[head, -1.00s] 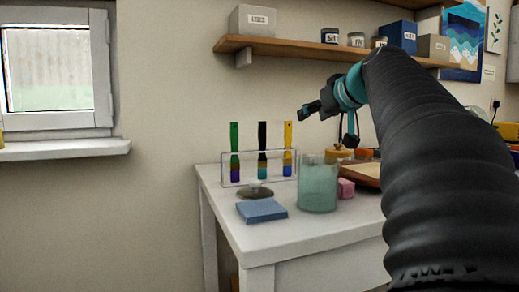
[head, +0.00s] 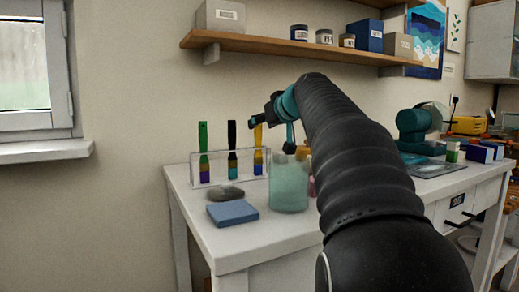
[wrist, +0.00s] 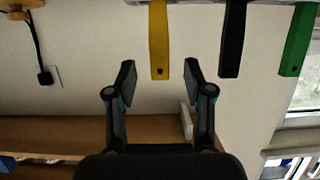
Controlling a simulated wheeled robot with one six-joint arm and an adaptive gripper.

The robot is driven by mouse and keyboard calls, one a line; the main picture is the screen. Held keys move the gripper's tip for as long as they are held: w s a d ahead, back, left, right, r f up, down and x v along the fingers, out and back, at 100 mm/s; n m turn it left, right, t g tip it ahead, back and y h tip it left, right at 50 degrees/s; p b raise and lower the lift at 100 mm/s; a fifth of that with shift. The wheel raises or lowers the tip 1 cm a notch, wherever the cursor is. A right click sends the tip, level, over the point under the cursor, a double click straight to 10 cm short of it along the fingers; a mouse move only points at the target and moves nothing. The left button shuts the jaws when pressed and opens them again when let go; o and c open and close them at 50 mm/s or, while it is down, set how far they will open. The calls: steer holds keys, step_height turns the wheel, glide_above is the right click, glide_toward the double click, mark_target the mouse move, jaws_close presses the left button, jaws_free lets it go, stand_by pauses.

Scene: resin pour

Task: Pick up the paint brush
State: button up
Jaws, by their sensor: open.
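Three paint brushes stand upright in a clear rack (head: 222,181): a green-handled one (head: 203,137), a black-handled one (head: 232,135) and a yellow-handled one (head: 258,140). Their lower parts show purple, blue and yellow bands. My gripper (head: 253,123) is at the top of the yellow brush and partly overlaps it. In the wrist view, which looks upside down, my gripper (wrist: 159,72) is open and empty. The yellow handle's end (wrist: 159,45) lines up with the gap between the fingertips. The black handle (wrist: 233,40) is just right of the fingers, the green handle (wrist: 296,40) farther right.
A clear greenish container (head: 289,187) stands right of the rack on the white table (head: 270,228). A blue block (head: 232,213) and a dark round lump (head: 226,194) lie in front of the rack. A wooden shelf (head: 290,48) runs above.

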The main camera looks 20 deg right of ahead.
steer(key=x, duration=0.3)
steer(key=shift+w+f, duration=0.1)
steer(key=shift+w, duration=0.25)
jaws_close()
